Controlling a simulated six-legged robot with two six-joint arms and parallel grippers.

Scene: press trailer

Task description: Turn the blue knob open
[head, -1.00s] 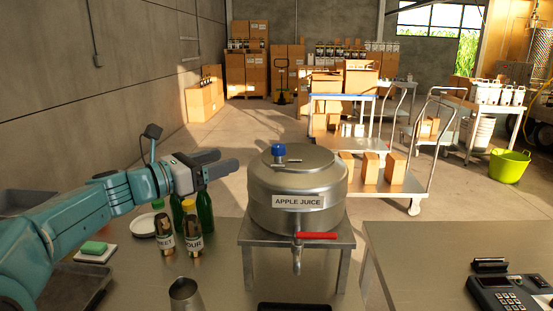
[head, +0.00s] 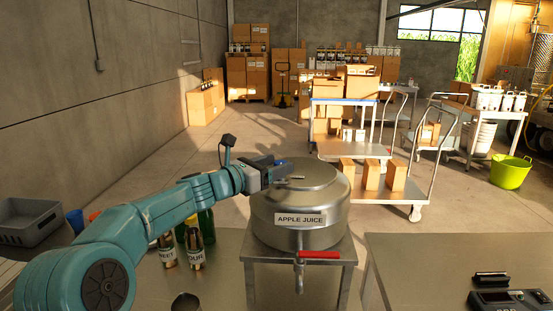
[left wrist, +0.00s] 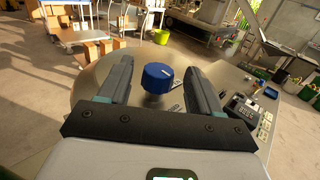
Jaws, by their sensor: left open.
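The blue knob (left wrist: 157,77) sits on the lid of the steel apple juice tank. In the left wrist view it lies between the two fingers of my open left gripper (left wrist: 159,84), with a gap on each side. In the head view my left gripper (head: 282,169) is over the left part of the tank (head: 305,222) and mostly covers the knob. The tank stands on a small metal stand and has a red-handled tap (head: 318,255) at its front. My right gripper is not in view.
Bottles (head: 195,248) stand on the metal table left of the tank. A grey bin (head: 30,222) is at far left. A card terminal (head: 510,300) lies on the right table. A trolley with boxes (head: 370,175) stands behind the tank.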

